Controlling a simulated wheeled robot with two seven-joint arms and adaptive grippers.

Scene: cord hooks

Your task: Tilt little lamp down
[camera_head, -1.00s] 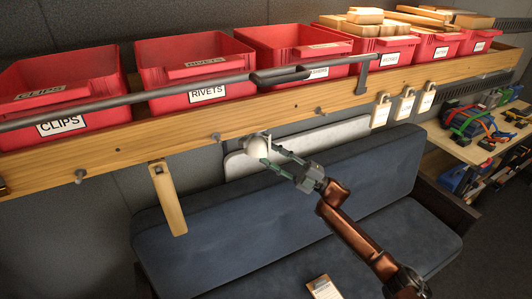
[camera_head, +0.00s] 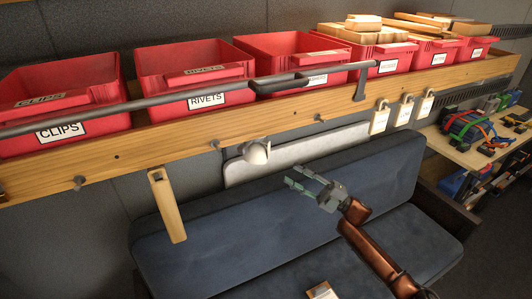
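The little lamp (camera_head: 257,152) is a small white, rounded head mounted on the front of the wooden shelf rail, below the red bins. Its head faces down and toward the front. My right gripper (camera_head: 296,179) is to the right of the lamp and below it, apart from it. Its two fingers are spread with a gap between them and nothing in it. My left gripper is not in view.
Red bins (camera_head: 193,78) stand on the wooden shelf (camera_head: 160,145), with a dark grey rail (camera_head: 130,97) in front. A wooden piece (camera_head: 167,205) hangs at left, and padlock-shaped tags (camera_head: 379,117) hang at right. A blue padded bench (camera_head: 230,235) lies below.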

